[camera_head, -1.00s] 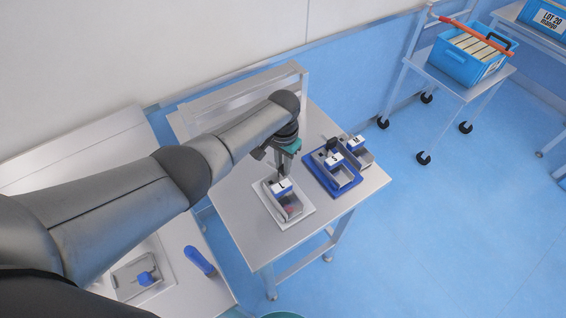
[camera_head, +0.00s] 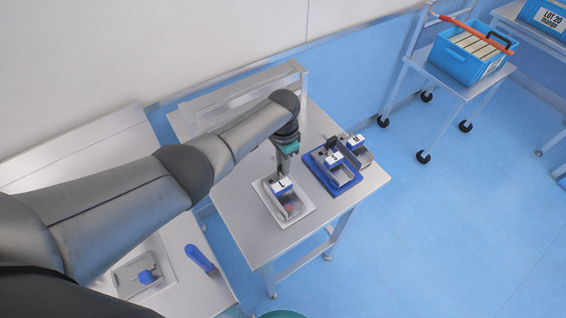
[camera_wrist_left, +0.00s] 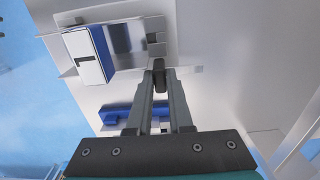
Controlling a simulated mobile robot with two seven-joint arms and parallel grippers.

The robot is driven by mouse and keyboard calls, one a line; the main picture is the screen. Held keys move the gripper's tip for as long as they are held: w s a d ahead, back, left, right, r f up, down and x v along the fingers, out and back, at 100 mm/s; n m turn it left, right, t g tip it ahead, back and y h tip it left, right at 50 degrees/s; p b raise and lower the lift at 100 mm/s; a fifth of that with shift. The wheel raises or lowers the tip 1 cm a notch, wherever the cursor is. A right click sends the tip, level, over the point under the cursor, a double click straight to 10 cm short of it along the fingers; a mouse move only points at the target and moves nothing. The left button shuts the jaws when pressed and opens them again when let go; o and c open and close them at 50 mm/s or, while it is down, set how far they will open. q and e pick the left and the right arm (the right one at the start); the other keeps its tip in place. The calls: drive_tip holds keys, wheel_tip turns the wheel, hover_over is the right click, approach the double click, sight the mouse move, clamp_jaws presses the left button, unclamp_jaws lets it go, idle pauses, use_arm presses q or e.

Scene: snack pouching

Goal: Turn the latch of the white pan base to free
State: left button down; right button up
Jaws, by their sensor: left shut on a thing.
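The white pan base (camera_head: 302,219) lies on the steel table and bears a clear-sided pan (camera_head: 291,205) with a white and blue block marked L. In the left wrist view, this block (camera_wrist_left: 88,55) is at upper left. My left gripper (camera_head: 279,174) points down at the back edge of the white base. In the left wrist view its fingertips (camera_wrist_left: 159,75) are shut on a small dark latch (camera_wrist_left: 159,70) beside the pan. The fingers hide part of the latch, so its exact angle is unclear. My right gripper is not in view.
A blue pan base (camera_head: 347,187) with a pan marked S stands to the right, with another pan marked M (camera_head: 358,150) behind it. A metal rail (camera_head: 245,92) runs along the table's back. A blue-handled tool (camera_head: 200,260) is on the left table. The front table corner is clear.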

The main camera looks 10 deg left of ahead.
use_arm(q)
drive_tip(key=c, duration=0.8)
unclamp_jaws()
drive_tip(key=shift+c, duration=0.2)
drive_tip(key=shift+r, duration=0.5)
wheel_tip(320, 180, up, 14)
drive_tip(key=p, duration=0.2)
drive_tip(key=shift+r+p, duration=0.15)
drive_tip(key=shift+p, duration=0.2)
